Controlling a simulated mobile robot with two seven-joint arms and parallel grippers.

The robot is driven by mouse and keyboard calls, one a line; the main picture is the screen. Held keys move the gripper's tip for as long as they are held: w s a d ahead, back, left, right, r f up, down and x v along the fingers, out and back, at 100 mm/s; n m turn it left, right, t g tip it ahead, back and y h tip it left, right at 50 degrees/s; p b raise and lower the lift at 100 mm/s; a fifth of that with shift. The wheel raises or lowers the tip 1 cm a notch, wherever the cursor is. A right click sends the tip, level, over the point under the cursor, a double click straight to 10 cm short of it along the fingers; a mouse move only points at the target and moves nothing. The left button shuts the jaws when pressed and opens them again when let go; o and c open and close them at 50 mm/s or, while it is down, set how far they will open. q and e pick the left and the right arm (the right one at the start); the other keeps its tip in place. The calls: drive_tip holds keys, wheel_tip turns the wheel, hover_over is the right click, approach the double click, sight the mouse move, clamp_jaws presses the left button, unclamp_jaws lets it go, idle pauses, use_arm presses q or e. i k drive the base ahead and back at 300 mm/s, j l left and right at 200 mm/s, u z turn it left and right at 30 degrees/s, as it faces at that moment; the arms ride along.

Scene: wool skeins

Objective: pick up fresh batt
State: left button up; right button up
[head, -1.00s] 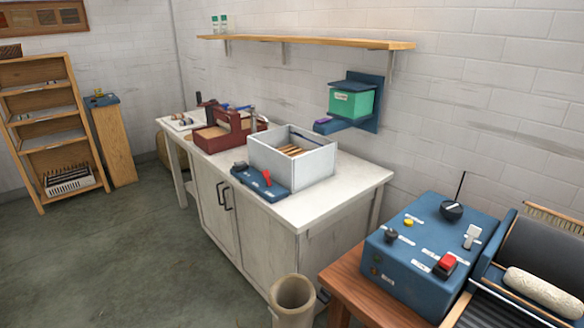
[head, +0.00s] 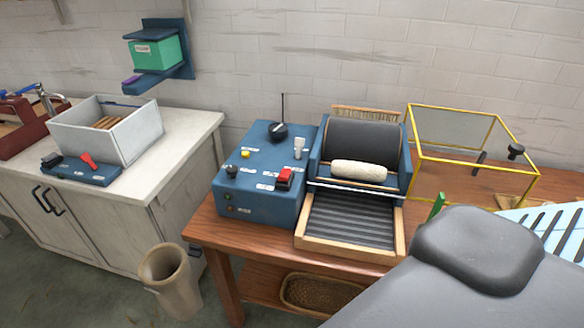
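A cream, fluffy roll (head: 358,171), which looks like the batt, lies across the front of the dark drum of the blue carding machine (head: 312,160). A ribbed dark feed tray (head: 348,218) with a wooden frame extends in front of it. Neither of my grippers is in view, and nothing is touching the roll.
A blue control box (head: 262,205) with a red switch stands left of the carder on the wooden table (head: 213,230). A yellow-edged clear guard (head: 409,150) is to the right. A large dark grey shape (head: 440,290) covers the lower right. A round bin (head: 168,275) stands on the floor.

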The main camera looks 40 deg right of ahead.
sight(352, 170)
drive_tip(key=z, duration=1.6)
